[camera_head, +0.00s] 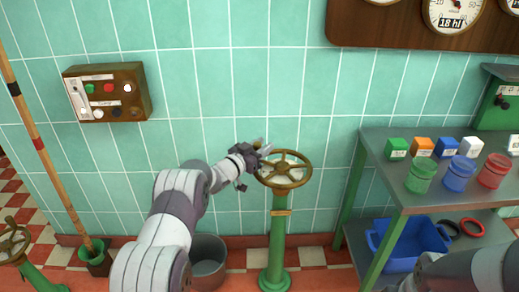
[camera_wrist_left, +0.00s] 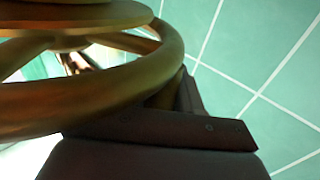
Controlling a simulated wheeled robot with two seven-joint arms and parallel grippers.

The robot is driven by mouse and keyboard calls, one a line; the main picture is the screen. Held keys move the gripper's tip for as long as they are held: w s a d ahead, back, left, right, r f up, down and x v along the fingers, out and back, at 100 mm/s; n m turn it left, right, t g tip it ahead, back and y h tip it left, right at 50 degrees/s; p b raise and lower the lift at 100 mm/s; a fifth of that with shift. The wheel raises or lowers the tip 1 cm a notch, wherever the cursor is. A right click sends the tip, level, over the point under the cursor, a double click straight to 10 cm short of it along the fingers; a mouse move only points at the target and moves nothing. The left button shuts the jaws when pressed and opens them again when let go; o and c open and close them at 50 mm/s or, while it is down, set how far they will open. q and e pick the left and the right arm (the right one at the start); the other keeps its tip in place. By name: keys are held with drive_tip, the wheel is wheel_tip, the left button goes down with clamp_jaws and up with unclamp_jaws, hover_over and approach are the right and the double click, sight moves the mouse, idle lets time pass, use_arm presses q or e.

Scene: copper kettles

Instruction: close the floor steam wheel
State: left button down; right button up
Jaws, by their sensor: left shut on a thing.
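The floor steam wheel (camera_head: 284,170) is a brass-brown handwheel on a green pedestal (camera_head: 278,235) in front of the tiled wall, at the middle of the head view. My left gripper (camera_head: 262,152) is at the wheel's left rear rim and is shut on it. In the left wrist view the wheel rim (camera_wrist_left: 110,95) fills the upper left, close to the camera, and passes by the dark gripper finger (camera_wrist_left: 165,130). The far finger is mostly hidden behind the rim. Part of my right arm shows at the lower right, but its gripper does not show.
A second handwheel (camera_head: 12,243) stands at the lower left. A grey bucket (camera_head: 207,262) stands left of the pedestal. A green-legged table (camera_head: 385,160) with coloured blocks and jars is at the right. A switch box (camera_head: 107,92) and gauge board (camera_head: 380,33) are on the wall.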

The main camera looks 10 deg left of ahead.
use_arm(q)
drive_tip(key=shift+w+d, duration=0.25)
drive_tip(key=shift+w, duration=0.05)
drive_tip(key=shift+d, duration=0.15)
idle(0.3)
drive_tip(key=c, duration=0.9)
unclamp_jaws()
drive_tip(key=shift+c, duration=0.2)
drive_tip(key=shift+o, duration=0.3)
drive_tip(key=shift+w+d, duration=0.1)
drive_tip(key=shift+d, duration=0.15)
drive_tip(key=shift+a, duration=0.25)
drive_tip(key=p+v, duration=0.2)
drive_tip(key=v, duration=1)
drive_tip(key=shift+s+p, duration=0.3)
drive_tip(key=shift+p, duration=0.1)
